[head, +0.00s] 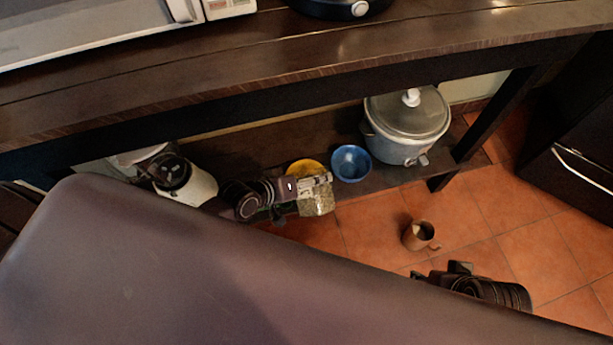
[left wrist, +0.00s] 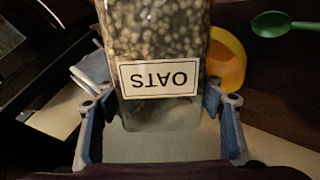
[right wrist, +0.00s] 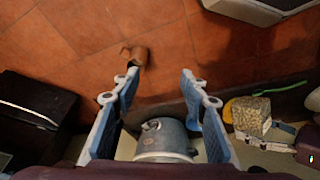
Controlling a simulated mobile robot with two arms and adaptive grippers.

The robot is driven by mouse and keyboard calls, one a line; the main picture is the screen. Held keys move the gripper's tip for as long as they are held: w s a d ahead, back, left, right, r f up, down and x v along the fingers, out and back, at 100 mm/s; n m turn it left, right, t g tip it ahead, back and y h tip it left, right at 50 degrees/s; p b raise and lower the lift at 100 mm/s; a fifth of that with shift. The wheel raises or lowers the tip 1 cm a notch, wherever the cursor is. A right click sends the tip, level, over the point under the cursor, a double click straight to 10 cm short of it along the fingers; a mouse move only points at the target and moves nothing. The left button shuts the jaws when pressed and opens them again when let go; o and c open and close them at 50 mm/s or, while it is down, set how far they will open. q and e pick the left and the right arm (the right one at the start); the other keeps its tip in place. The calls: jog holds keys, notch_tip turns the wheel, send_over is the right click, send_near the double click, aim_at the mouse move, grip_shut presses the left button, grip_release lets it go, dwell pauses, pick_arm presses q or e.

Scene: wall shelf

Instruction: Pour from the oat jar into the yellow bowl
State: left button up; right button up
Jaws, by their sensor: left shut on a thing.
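The oat jar (left wrist: 160,30) is a clear jar of pale flakes with an OATS label that reads upside down in the left wrist view. My left gripper (head: 312,187) is shut on the jar, which also shows in the head view (head: 318,204) and right wrist view (right wrist: 251,113). The yellow bowl (head: 303,166) is on the low shelf, partly hidden behind my left gripper. Its yellow rim shows right of the jar in the left wrist view (left wrist: 229,62). I cannot tell the jar's exact tilt. My right gripper (right wrist: 160,86) is open and empty, above the floor.
A blue bowl (head: 351,163) and a lidded grey pot (head: 407,125) stand right of the yellow bowl. A white appliance (head: 190,188) stands left. A green spoon (left wrist: 285,23) lies near the bowls. A brown mug (head: 419,235) is on the tiled floor. The dark upper shelf (head: 300,75) overhangs.

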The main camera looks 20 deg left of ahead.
pick_arm(q)
jog(key=shift+w, duration=0.1)
pick_arm(e)
jog(key=shift+r, duration=0.25)
jog(key=shift+r, duration=0.25)
pick_arm(q)
jog(key=shift+w+a+r+n+g+h+b, duration=0.15)
jog(key=shift+w+r+n+g+h+b, duration=0.2)
jog(key=shift+g+b, duration=0.35)
pick_arm(e)
jog(key=shift+f, duration=0.6)
dwell(0.8)
pick_arm(q)
jog(key=shift+a+f+n+b, duration=0.15)
jog(key=shift+n+b, duration=0.1)
jog(key=shift+b, duration=0.3)
pick_arm(e)
jog(key=shift+w+a+t, duration=0.25)
jog(key=shift+w+t, duration=0.1)
jog(key=shift+w, duration=0.35)
jog(key=shift+w+a+t, duration=0.2)
jog(key=shift+w+t, duration=0.15)
jog(key=shift+w, duration=0.35)
pick_arm(q)
jog(key=shift+w, duration=0.1)
pick_arm(e)
jog(key=shift+w, duration=0.3)
